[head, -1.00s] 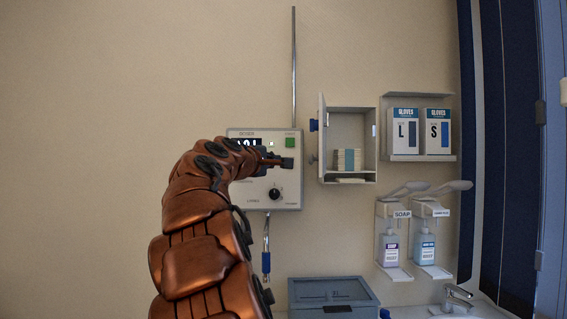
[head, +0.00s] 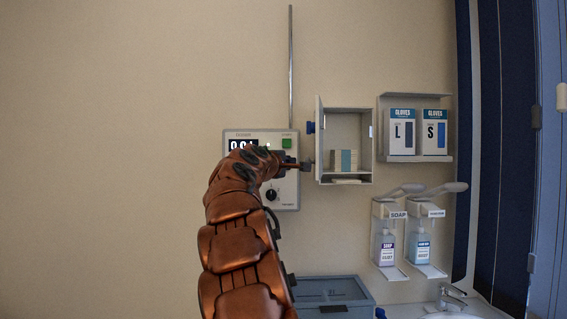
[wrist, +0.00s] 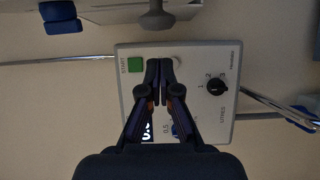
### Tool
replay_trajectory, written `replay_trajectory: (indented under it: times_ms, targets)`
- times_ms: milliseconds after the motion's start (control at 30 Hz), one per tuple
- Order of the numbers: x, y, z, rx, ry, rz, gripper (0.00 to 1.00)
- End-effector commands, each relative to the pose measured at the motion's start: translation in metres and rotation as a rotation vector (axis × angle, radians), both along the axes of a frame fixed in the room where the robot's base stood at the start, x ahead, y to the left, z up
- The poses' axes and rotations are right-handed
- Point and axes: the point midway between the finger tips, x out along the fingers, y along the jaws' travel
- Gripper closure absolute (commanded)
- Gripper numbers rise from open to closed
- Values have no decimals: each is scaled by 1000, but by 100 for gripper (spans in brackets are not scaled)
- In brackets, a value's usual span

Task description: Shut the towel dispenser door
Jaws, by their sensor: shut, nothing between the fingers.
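The towel dispenser (head: 371,150) is a pale wall box with an open front and stacked paper towels (head: 345,160) inside. Its door (head: 319,135) stands open at the box's left side, nearly edge-on to the head view. A blue part (head: 310,127) and a grey knob (head: 308,165) stick out on the door's left side. My gripper (head: 292,166) is shut and empty, just left of the knob. In the wrist view the shut fingertips (wrist: 160,64) lie over the doser panel, with the knob (wrist: 155,18) a short gap beyond them and the door (wrist: 105,10) at the top edge.
The doser panel (head: 283,190) is on the wall behind my gripper, with a metal rod (head: 290,70) above it. Glove boxes (head: 402,132) and soap dispensers (head: 388,250) are to the right. A grey-blue box (head: 350,292) stands below. The wall left is bare.

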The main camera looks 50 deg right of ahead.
Motion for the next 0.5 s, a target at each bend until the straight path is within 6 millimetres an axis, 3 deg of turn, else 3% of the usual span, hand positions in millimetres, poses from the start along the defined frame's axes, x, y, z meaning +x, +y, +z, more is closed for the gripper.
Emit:
replay_trajectory:
  times_ms: [233,500]
  targets:
    - [-17,-9,-1,2,4,-1,100]
    - [-23,-11,-2,3,2,0,100]
